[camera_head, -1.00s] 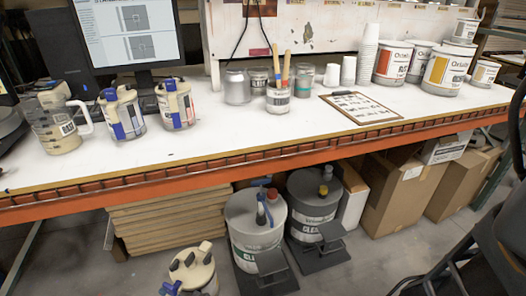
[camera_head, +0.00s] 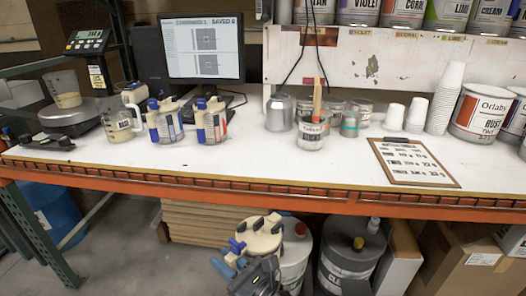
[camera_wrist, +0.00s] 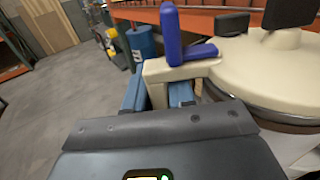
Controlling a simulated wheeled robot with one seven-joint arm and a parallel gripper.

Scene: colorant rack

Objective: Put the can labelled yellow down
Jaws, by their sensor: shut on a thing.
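My gripper (camera_head: 232,258) is in front of the workbench, below its orange edge. It is shut on a can with a cream lid (camera_head: 262,238), a dark handle and a blue lever. In the wrist view my gripper's blue fingers (camera_wrist: 158,95) close on the cream bracket at the lid's side; the cream lid (camera_wrist: 265,62) fills the right. The can's label is not readable, so I cannot confirm it says yellow. Two similar cans with blue parts stand on the bench, one on the left (camera_head: 165,122) and one on the right (camera_head: 211,120).
The white bench top (camera_head: 90,155) has bare room at its front left. A scale (camera_head: 95,112), pitcher (camera_head: 122,124), clipboard (camera_head: 415,163), brush pot (camera_head: 312,135) and paper cups (camera_head: 445,98) stand on it. Grey drums (camera_head: 350,258) and a carton (camera_head: 475,255) are underneath.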

